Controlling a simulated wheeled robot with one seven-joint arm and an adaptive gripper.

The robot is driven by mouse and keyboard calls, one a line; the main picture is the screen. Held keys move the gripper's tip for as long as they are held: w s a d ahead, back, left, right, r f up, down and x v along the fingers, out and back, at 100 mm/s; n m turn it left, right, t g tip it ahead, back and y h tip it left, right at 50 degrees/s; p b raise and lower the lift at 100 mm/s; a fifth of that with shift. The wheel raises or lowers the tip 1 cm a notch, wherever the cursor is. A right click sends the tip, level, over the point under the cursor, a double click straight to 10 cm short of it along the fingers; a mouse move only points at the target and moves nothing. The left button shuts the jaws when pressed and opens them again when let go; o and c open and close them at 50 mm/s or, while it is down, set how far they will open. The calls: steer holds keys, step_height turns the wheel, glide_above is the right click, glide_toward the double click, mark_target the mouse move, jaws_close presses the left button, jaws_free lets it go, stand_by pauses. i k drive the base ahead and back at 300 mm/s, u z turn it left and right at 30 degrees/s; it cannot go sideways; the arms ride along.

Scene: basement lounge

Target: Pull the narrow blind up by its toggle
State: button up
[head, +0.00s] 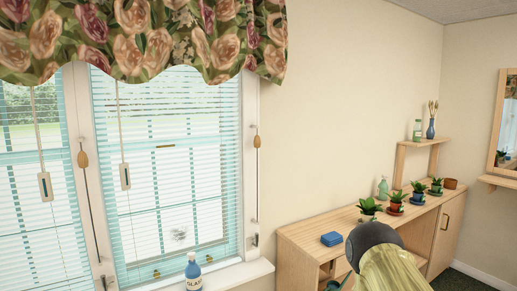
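Two slatted white blinds hang in the window, a left blind (28,215) cut off by the picture edge and a right blind (185,205). Both are lowered. I cannot tell for sure which is the narrow one. A wooden toggle (83,158) hangs on a cord along the post between them, and another wooden toggle (257,141) hangs at the right window frame. White slotted pulls hang on cords in front of the left blind (45,187) and the right blind (125,176). My gripper's fingers are not in view.
A floral valance (150,40) covers the window top. A blue bottle (193,272) stands on the sill (225,277). Right of the window, a wooden cabinet (298,243) holds potted plants and blue items. A dark rounded shape, possibly mine, hides part of it. The wall between is bare.

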mark_target(257, 141)
steer(key=u, duration=0.05)
steer(key=k, duration=0.5)
steer(key=z, duration=0.9)
steer(key=i, duration=1.45)
steer(key=u, duration=0.25)
